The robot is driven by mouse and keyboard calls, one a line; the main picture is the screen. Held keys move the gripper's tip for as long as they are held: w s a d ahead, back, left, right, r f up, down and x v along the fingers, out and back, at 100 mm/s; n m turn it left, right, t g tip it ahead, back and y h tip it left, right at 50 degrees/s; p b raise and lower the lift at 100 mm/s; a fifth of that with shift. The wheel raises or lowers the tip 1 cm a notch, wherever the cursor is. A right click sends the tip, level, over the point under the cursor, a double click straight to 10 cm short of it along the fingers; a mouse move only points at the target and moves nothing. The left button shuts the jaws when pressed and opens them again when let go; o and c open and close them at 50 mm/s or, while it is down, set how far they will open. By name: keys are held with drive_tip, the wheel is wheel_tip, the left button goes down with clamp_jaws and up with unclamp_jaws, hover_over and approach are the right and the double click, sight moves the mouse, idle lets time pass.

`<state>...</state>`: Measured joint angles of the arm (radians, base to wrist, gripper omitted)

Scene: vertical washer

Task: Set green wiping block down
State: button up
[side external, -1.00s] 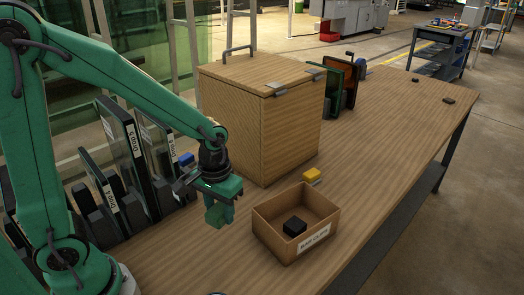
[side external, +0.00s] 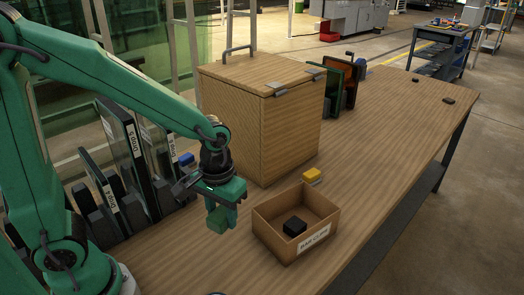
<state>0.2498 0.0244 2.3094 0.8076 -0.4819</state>
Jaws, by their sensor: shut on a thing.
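My gripper (side external: 223,203) points down over the wooden table (side external: 385,135), left of the small open box (side external: 268,237) and in front of the large lidded box. It is shut on the green wiping block (side external: 217,221), which shows below the fingers. I cannot tell for sure whether the block touches the table.
A yellow block (side external: 312,175) lies behind the small box. The large lidded wooden box (side external: 255,115) stands behind my gripper. Labelled glass panels (side external: 125,155) stand in black holders at the left. A blue block (side external: 186,159) is near them. The table's right part is largely clear.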

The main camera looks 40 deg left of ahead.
drive_tip(key=w+d+m, duration=0.1)
drive_tip(key=w+d, duration=0.7)
drive_tip(key=w, duration=0.5)
drive_tip(key=w+d+m, duration=0.1)
drive_tip(key=w+d, duration=0.7)
drive_tip(key=w, duration=0.6)
drive_tip(key=shift+r+m, duration=0.15)
drive_tip(key=shift+m, duration=0.15)
drive_tip(key=shift+a, duration=0.15)
hover_over(333, 199)
wheel_tip(333, 199, down, 7)
drive_tip(key=shift+f, duration=2)
drive_tip(key=shift+s+f, duration=0.1)
drive_tip(key=shift+f, duration=0.1)
